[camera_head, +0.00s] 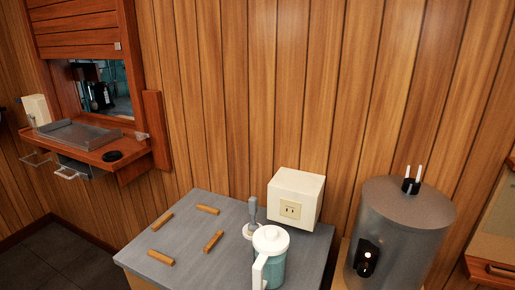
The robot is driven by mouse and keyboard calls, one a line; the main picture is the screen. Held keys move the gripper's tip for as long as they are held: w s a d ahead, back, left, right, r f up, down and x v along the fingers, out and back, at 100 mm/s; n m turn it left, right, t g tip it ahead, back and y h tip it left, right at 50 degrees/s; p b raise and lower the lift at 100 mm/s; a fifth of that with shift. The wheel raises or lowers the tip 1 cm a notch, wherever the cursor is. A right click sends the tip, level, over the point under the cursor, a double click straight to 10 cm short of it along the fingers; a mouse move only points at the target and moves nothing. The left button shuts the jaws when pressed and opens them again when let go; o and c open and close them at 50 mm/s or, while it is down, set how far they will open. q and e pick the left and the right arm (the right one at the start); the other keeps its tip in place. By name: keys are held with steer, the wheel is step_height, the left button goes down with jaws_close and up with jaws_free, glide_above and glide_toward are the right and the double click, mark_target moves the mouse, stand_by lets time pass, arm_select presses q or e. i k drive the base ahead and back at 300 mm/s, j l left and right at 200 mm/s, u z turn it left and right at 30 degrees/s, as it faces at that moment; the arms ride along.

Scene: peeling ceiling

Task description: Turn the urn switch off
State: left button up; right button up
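The urn (410,235) is a grey metal cylinder at the right of the head view, cut off by the bottom edge. A black fitting (411,186) with two upright white prongs sits on its lid. On its front left side is a small black panel (367,258) with a pale spot near its top and a small reddish spot below. This looks like the switch; its position is too small to tell. Neither of my grippers is in view.
A grey counter (190,240) left of the urn holds several brown sticks (213,241), a teal jug (272,258) with a white lid, a grey upright fitting (254,212) and a cream socket box (295,198). A wooden hatch shelf (130,150) is at upper left.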

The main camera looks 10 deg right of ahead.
mark_target(365, 269)
steer(key=z, duration=1.3)
